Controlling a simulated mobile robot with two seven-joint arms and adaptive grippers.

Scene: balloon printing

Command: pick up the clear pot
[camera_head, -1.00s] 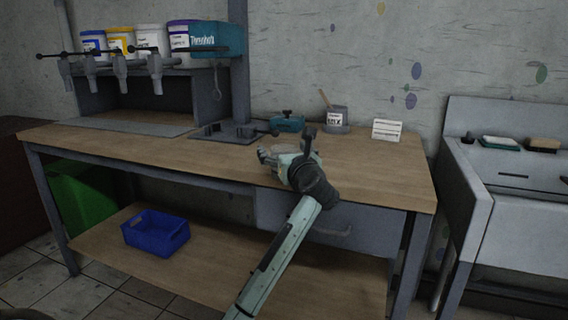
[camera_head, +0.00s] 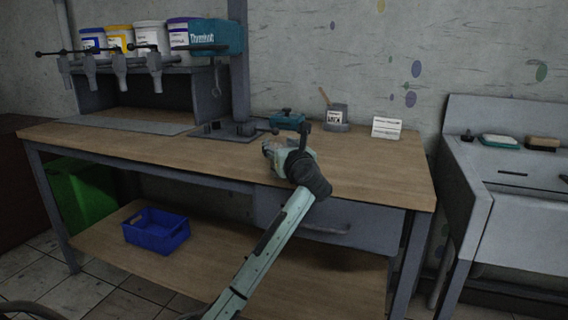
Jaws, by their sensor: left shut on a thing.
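My left gripper (camera_head: 286,145) is over the workbench top, right of the middle, with its arm reaching in from below. It is shut on a small pale thing, which appears to be the clear pot (camera_head: 270,144). The pot is mostly hidden by the fingers and hard to make out against the wood. I cannot tell whether it still touches the bench top. My right gripper is not in view.
Behind the gripper on the bench (camera_head: 385,175) are a teal tool (camera_head: 287,118), a labelled tin with a stick (camera_head: 336,116) and a white card (camera_head: 387,128). A grey press base (camera_head: 228,129) stands to the left. A sink (camera_head: 520,195) is at right. The bench's front right is clear.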

